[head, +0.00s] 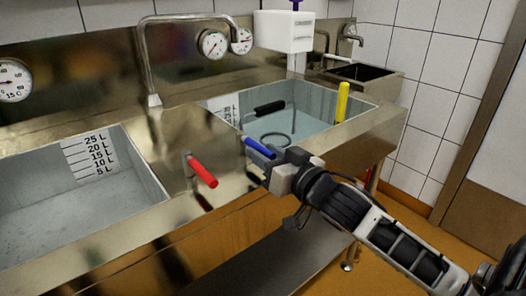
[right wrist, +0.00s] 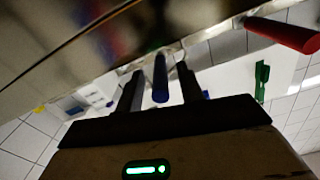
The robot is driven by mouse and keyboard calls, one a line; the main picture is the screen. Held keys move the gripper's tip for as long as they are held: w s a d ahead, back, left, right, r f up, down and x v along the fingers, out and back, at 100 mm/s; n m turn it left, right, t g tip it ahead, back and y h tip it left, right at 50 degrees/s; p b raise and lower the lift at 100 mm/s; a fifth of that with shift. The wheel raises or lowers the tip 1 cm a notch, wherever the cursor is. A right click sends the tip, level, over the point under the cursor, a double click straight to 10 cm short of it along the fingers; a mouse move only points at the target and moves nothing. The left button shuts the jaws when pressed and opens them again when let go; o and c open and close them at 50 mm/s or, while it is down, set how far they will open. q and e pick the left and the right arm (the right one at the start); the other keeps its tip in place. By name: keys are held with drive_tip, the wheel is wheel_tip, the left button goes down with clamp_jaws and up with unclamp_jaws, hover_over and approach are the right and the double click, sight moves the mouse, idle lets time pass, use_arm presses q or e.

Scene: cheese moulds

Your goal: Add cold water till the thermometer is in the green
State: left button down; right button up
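The blue lever (head: 258,147) sticks out from the front of the steel sink, near the right basin (head: 362,113). My right gripper (head: 272,162) is at this lever. In the right wrist view the blue lever (right wrist: 160,78) lies between the two dark fingers, with a gap on each side, so the gripper looks open around it. The red lever (head: 203,172) is to the left, apart from the gripper. Round dials hang on the back panel: one at far left (head: 12,80), two by the tap (head: 212,43); their coloured zones are too small to read. My left gripper is out of view.
The curved tap (head: 146,55) rises behind the basins. The left basin (head: 150,176) has a litre scale (head: 90,154) and looks empty. A yellow handle (head: 342,101) and a black handle (head: 270,108) stand at the right basin. A white box (head: 284,31) is behind.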

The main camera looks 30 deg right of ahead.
drive_tip(key=shift+w, duration=0.6)
clamp_jaws()
